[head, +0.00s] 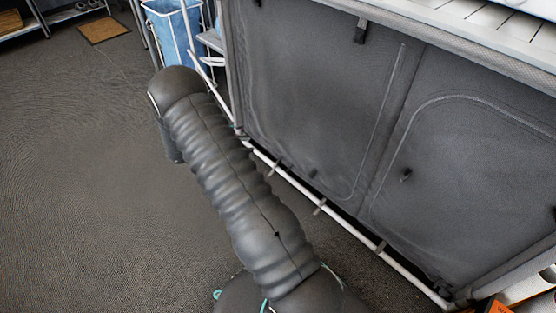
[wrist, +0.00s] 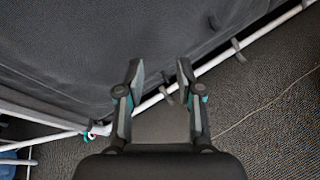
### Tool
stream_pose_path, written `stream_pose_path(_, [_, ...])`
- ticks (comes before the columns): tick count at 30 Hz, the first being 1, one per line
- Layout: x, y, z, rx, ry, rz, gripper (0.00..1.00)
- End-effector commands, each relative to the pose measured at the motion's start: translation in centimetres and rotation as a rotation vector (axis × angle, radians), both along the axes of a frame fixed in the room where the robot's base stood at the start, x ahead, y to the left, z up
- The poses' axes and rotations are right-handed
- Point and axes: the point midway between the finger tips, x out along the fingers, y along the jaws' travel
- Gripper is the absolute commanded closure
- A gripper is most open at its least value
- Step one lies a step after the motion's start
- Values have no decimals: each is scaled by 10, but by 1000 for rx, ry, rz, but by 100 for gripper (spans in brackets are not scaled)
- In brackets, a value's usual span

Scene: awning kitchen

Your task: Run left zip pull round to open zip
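A grey fabric cupboard front (head: 310,90) has two zipped panels side by side. A small dark tab (head: 312,174), which looks like the left zip pull, hangs near the bottom of the left panel. A similar small dark shape (wrist: 213,22) shows on the fabric in the wrist view, up and right of my gripper. The left panel's zip line (head: 385,100) runs up its right side and curves at the bottom. My gripper (wrist: 160,76) is open and empty, its fingertips at the cupboard's lower edge. In the head view my arm hides the gripper.
A white rod (head: 320,207) with dark straps runs along the cupboard's bottom; one strap (wrist: 167,95) shows between my fingers. The right panel has its own pull (head: 405,175). A blue bag (head: 172,40) in a white frame stands behind. Grey floor (head: 80,180) is clear at left.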

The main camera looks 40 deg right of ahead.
Motion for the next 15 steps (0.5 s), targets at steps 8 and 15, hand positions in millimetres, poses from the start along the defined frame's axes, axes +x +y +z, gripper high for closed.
stream_pose_path(8, [11, -15, -100, -144, 201, 162, 64])
stream_pose_path(15, [4, -19, -174, -238, 328, 295, 64])
